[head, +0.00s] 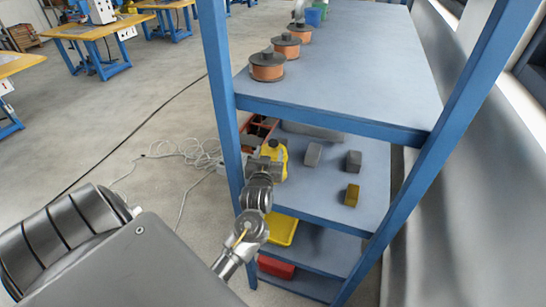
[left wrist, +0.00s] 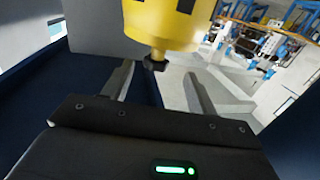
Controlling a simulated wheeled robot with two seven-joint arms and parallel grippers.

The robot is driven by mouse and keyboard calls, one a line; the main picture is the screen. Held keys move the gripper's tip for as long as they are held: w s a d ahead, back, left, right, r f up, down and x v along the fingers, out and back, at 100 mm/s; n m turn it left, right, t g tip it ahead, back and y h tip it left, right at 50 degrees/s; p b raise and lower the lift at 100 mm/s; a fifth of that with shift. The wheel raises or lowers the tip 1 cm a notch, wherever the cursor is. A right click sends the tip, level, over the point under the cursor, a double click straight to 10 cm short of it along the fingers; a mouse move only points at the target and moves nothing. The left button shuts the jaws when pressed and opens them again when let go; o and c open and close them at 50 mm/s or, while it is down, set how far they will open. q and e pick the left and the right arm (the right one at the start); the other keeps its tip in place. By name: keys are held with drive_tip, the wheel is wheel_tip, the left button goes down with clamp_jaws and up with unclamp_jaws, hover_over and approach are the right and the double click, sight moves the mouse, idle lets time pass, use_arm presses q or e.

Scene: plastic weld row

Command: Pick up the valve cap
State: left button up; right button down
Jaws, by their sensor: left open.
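A yellow container (head: 279,163) stands on the shelf's second level in the head view. It fills the top of the left wrist view (left wrist: 165,22). A small dark knob, which looks like the valve cap (left wrist: 156,64), sticks out of its near end. My left gripper (left wrist: 160,82) is open, with one finger on each side of the knob in the picture. I cannot tell whether a finger touches it. In the head view my left gripper (head: 268,152) is beside the container and partly covers it. The cap is not clear there. My right gripper is not in view.
The blue shelf post (head: 225,100) stands close to my left arm. Several small blocks (head: 352,195) lie right of the container. Orange spools (head: 267,67) stand on the top board (head: 360,65). A yellow tray (head: 282,229) and red box (head: 276,266) sit lower.

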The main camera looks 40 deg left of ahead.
sight(272, 147)
use_arm(q)
drive_tip(key=shift+w+a, duration=0.15)
drive_tip(key=shift+w, duration=0.05)
drive_tip(key=shift+w+r, duration=0.15)
drive_tip(key=p+x, duration=0.3)
drive_tip(key=x, duration=0.1)
drive_tip(key=shift+w+r, duration=0.1)
drive_tip(key=shift+w, duration=0.15)
drive_tip(key=shift+w+a, duration=0.1)
drive_tip(key=shift+w, duration=0.2)
drive_tip(key=shift+s, duration=0.1)
drive_tip(key=shift+c, duration=1.3)
clamp_jaws()
